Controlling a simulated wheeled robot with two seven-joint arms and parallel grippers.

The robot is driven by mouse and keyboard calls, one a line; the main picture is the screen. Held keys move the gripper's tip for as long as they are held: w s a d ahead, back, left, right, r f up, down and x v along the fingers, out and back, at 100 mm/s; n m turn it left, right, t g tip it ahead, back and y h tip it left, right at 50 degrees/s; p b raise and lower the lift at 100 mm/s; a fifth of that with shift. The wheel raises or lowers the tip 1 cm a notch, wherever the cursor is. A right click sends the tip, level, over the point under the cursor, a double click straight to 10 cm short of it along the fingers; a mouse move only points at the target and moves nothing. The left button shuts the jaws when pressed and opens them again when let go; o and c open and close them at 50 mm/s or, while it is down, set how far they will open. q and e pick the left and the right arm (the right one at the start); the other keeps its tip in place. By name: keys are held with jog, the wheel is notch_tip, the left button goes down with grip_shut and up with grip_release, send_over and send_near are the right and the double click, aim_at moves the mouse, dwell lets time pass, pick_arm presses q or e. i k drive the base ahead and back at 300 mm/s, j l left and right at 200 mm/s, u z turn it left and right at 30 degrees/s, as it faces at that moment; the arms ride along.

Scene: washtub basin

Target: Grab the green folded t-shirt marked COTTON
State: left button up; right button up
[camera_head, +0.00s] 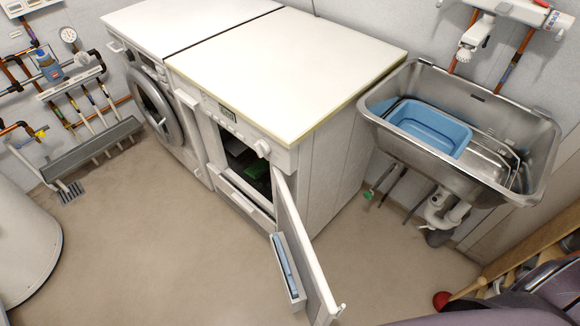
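A small green patch (257,169) shows inside the dark opening of the right-hand white machine (333,165). It may be the green t-shirt, but it is too small and shaded to tell its folds or read any COTTON marking. The machine's front door (307,262) hangs open toward the lower middle of the view. Neither of my grippers is in view.
A washing machine (155,105) stands to the left. A steel basin (530,122) holding a blue tub (430,127) hangs at the right. Pipes line the left wall. The floor (150,250) before the machines is clear. Dark objects crowd the lower right corner.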

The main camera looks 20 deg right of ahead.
aim_at(256, 169)
jog(key=i+j+z, duration=0.4)
jog(key=j, duration=0.25)
jog(key=j+z, duration=0.4)
jog(key=j, duration=0.25)
jog(key=i+j, duration=0.05)
